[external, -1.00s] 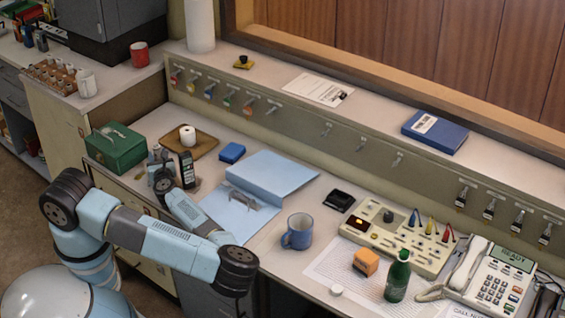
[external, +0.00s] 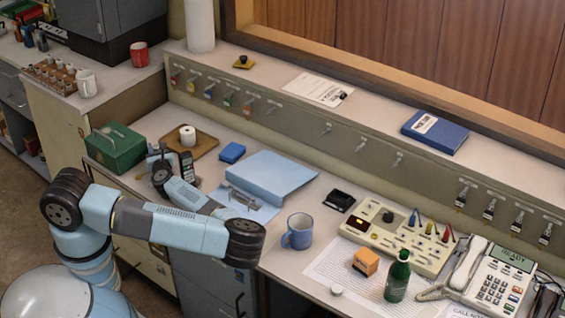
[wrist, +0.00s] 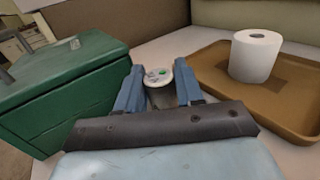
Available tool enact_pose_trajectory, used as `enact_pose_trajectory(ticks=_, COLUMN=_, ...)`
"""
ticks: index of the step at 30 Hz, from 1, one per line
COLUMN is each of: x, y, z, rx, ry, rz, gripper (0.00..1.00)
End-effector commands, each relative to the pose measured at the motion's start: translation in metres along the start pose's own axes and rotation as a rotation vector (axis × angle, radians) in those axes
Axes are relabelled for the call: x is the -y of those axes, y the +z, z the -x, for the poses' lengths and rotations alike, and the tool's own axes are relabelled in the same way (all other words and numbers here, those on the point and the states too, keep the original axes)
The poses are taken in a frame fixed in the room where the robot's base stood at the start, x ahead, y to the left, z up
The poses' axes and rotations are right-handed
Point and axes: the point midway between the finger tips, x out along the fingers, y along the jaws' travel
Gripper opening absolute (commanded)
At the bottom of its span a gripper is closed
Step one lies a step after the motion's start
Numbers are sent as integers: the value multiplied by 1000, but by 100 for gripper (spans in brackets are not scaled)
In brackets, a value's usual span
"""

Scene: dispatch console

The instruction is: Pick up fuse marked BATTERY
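A small grey cylinder (wrist: 158,78) with a pale round top and coloured marks stands upright between my fingers in the wrist view. I cannot read the word BATTERY on it or on anything else. My gripper (wrist: 158,90) has its two blue fingers apart, one on each side of the cylinder. Contact with it is not clear. In the external view my gripper (external: 157,156) is low over the desk, just right of the green box; my wrist partly hides this spot. A rack of several small brown-topped tubes (external: 55,76) stands on the far left counter.
The green box (wrist: 60,85) is close on the left of my gripper. A brown tray (wrist: 212,72) with a white roll (wrist: 255,55) is close on the right. A dark handset (external: 187,163), a blue folder (external: 268,176) and a mug (external: 298,231) lie further right.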

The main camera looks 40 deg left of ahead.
Motion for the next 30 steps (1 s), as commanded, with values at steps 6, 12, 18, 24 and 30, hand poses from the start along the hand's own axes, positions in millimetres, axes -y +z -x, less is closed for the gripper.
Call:
enact_pose_trajectory(ticks=6, x=0, y=0, z=0, rx=0, ry=0, rz=0, gripper=13)
enact_pose_trajectory(ticks=12, x=0, y=0, z=0, rx=0, ry=0, rz=0, gripper=4)
enact_pose_trajectory(ticks=18, x=0, y=4, z=0, rx=1, ry=0, rz=1, gripper=4)
enact_pose_trajectory(ticks=24, x=0, y=30, z=0, rx=1, ry=2, rz=4, gripper=4)
enact_pose_trajectory(ticks=30, x=0, y=77, z=0, rx=1, ry=1, rz=6, gripper=4)
